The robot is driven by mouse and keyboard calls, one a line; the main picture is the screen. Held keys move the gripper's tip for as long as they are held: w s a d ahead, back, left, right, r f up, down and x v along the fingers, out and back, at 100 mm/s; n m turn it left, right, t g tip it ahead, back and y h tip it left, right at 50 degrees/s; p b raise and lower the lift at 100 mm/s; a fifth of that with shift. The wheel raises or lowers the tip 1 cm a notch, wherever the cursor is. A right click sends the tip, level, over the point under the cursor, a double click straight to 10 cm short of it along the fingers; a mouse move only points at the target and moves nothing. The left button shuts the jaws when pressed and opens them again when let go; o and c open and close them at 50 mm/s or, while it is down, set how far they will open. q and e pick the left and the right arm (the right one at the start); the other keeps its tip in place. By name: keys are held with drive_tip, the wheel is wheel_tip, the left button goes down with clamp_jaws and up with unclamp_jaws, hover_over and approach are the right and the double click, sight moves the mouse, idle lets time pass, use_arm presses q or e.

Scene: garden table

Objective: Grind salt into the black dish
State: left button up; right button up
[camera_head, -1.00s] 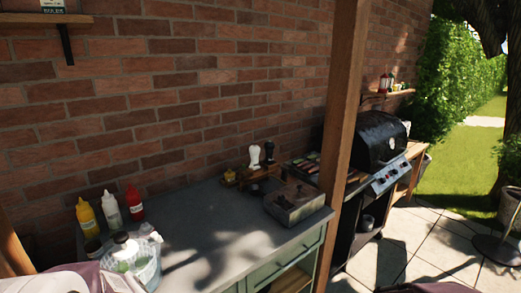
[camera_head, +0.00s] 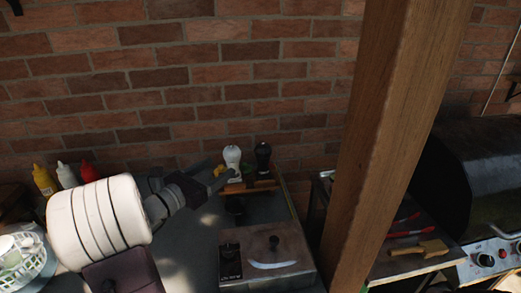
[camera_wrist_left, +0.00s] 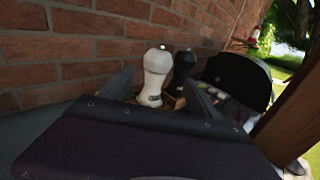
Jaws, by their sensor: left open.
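The white grinder (camera_head: 232,162) stands upright in a wooden holder (camera_head: 262,186) by the brick wall. The black grinder (camera_head: 263,155) stands just right of it. My left gripper (camera_head: 220,180) is open beside the white grinder, on its left. In the left wrist view the white grinder (camera_wrist_left: 154,76) appears between my spread fingers, with the black grinder (camera_wrist_left: 182,70) behind to the right. A small dark shape (camera_head: 235,206) lies in front of the holder; I cannot tell whether it is the black dish. My right gripper is not in view.
A wooden post (camera_head: 385,140) rises to the right, with the grill (camera_head: 480,180) beyond. Yellow, white and red bottles (camera_head: 66,175) and a white basket (camera_head: 35,262) are on the left.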

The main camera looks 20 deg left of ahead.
sight(226, 159)
use_arm(q)
drive_tip(key=shift+a+r, duration=0.1)
drive_tip(key=shift+a, duration=0.05)
drive_tip(key=shift+a+r, duration=0.15)
drive_tip(key=shift+a, duration=0.1)
drive_tip(key=p+x, duration=0.1)
drive_tip(key=x, duration=0.6)
drive_tip(key=shift+w+d, duration=0.1)
drive_tip(key=shift+d, duration=0.1)
drive_tip(key=shift+w, duration=0.35)
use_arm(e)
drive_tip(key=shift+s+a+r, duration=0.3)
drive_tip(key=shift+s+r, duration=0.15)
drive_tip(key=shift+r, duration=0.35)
use_arm(q)
drive_tip(key=c, duration=1.4)
drive_tip(key=shift+h+p, duration=0.3)
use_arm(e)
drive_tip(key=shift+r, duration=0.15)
